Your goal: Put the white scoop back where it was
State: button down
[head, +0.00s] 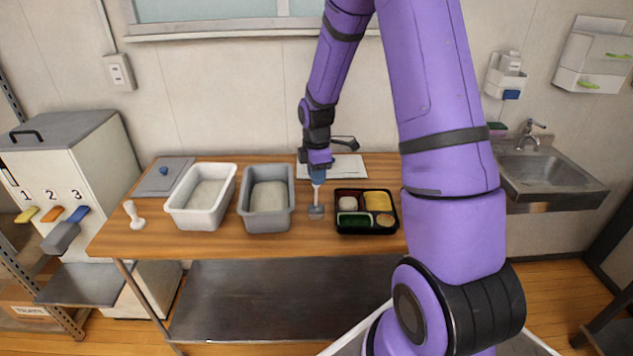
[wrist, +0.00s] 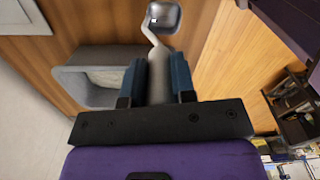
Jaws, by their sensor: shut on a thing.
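My gripper (head: 318,180) points down over the table and is shut on a scoop (head: 316,211). In the wrist view the gripper (wrist: 160,82) has its two blue fingers on either side of the scoop's pale handle. The scoop's head (wrist: 165,17) looks grey and shiny there, so I cannot be sure of its colour as white. In the head view the scoop hangs between the grey tub (head: 245,214) and the black bento tray (head: 338,222); whether it touches the table is unclear. A separate white handled tool (head: 133,215) is at the table's left end.
A white tub (head: 199,222) stands left of the grey tub; both hold pale contents. The bento tray has food in its compartments. A grey lid or board (head: 150,183) lies at back left, a white sheet (head: 350,171) behind the bento. A dispenser (head: 95,165) stands left.

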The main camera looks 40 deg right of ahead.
aim_at(316, 192)
jog(key=shift+f, duration=1.3)
jog(key=c, duration=0.9)
grip_release()
jog(key=shift+c, duration=0.2)
